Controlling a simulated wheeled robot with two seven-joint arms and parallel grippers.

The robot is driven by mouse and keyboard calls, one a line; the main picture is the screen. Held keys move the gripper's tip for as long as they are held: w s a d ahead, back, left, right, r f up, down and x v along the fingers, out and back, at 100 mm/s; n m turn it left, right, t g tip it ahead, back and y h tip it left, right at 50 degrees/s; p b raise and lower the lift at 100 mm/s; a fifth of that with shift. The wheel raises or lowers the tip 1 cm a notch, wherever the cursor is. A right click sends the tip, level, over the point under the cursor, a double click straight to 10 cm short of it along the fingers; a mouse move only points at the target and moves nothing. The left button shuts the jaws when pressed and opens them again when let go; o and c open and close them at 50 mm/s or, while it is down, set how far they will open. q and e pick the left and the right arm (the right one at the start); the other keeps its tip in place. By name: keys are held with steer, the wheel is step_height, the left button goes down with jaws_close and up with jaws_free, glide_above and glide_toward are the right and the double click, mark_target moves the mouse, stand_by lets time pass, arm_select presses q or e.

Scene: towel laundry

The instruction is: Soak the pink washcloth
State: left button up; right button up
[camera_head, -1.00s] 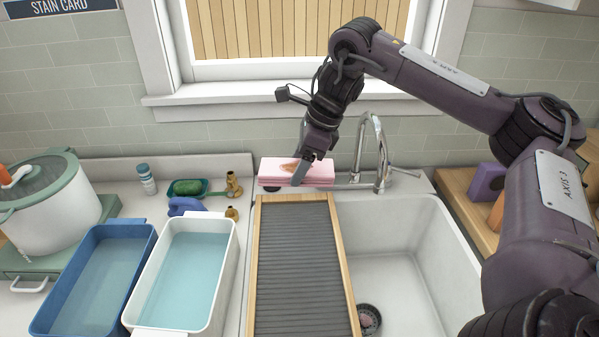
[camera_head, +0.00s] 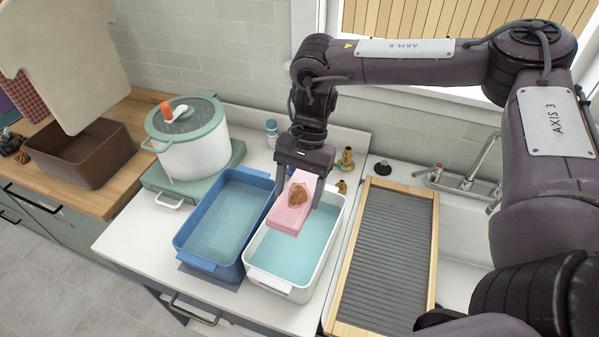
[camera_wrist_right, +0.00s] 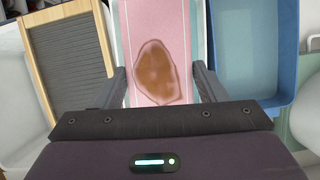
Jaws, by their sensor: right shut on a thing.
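The folded pink washcloth (camera_head: 291,207) has a brown stain on its upper face. My right gripper (camera_head: 300,190) is shut on it and holds it over the far part of the white basin (camera_head: 268,288), which holds pale blue water. I cannot tell whether the cloth touches the water. In the right wrist view the washcloth (camera_wrist_right: 160,60) lies between the two fingers of my right gripper (camera_wrist_right: 165,90), stain facing the camera. The blue basin (camera_head: 190,246), also with water, stands left of the white one. My left gripper is not in view.
A wood-framed washboard (camera_head: 387,255) lies right of the white basin, beside the sink (camera_head: 462,225). A lidded white pot (camera_head: 194,150) stands at the back left. A small bottle (camera_head: 271,132) and brass weights (camera_head: 346,158) stand behind the basins. A brown bin (camera_head: 80,160) sits farther left.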

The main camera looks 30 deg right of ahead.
mark_target(301, 189)
step_height(301, 189, down, 12)
steer(key=b, duration=0.8)
steer(key=shift+r, duration=0.25)
steer(key=o, duration=1.1)
steer(key=shift+c, duration=0.2)
step_height(301, 189, up, 8)
steer(key=p, duration=0.7)
steer(key=shift+r, duration=0.1)
